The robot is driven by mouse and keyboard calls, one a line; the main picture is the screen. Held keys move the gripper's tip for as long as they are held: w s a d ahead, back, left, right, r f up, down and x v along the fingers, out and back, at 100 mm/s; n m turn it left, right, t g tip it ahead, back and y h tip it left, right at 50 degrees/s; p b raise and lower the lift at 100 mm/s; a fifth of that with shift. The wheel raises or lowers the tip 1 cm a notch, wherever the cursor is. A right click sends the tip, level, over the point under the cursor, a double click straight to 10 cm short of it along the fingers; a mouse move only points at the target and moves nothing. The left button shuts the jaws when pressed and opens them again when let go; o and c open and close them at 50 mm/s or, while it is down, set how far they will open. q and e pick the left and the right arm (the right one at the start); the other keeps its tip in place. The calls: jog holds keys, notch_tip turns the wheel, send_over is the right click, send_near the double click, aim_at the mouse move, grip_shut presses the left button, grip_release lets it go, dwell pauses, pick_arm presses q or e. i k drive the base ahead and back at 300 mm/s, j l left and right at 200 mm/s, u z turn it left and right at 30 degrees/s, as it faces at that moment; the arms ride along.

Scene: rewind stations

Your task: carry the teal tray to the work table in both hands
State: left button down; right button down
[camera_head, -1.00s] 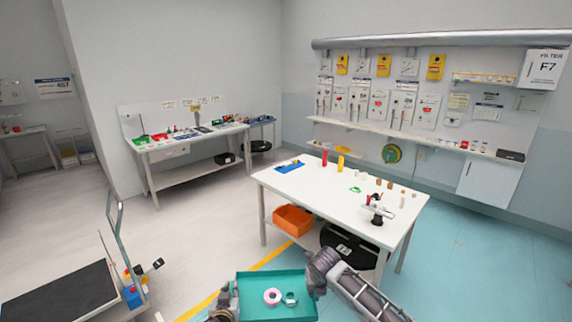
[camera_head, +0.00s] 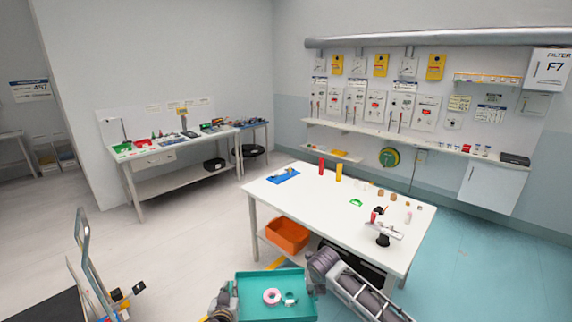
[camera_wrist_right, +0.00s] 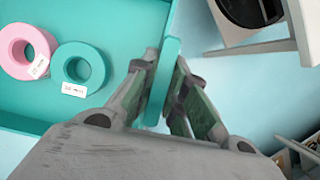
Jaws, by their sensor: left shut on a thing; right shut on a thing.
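The teal tray (camera_head: 255,309) is held level in front of me at the bottom of the head view. A pink roll (camera_head: 271,296) and a teal roll (camera_head: 290,298) lie in it. My left gripper (camera_head: 232,297) is shut on the tray's left side. My right gripper (camera_head: 312,281) is shut on its right side; in the right wrist view the fingers (camera_wrist_right: 163,85) pinch the tray's rim (camera_wrist_right: 160,80). The white work table (camera_head: 310,205) stands just ahead, beyond the tray. The tray is apart from it.
On the table are a blue mat (camera_head: 283,175), red and yellow cylinders, a green ring (camera_head: 356,203) and a black-and-white device (camera_head: 383,232). An orange bin (camera_head: 287,235) sits on its lower shelf. A cart with a metal handle (camera_head: 85,250) stands at the left. The table's front middle is clear.

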aim_at(330, 195)
jog(key=i, duration=0.6)
jog(key=i+l+u, duration=0.15)
jog(key=i, duration=0.5)
jog(key=i+u, duration=0.2)
jog(key=i, duration=0.85)
jog(key=i+j+z, duration=0.25)
jog(key=i, duration=0.2)
jog(key=i+j+z, duration=0.1)
jog(key=i+z, duration=0.45)
jog(key=z, duration=0.25)
jog(key=i+z, duration=0.1)
jog(key=z, duration=0.2)
jog(key=i+z, duration=0.1)
jog(key=z, duration=0.25)
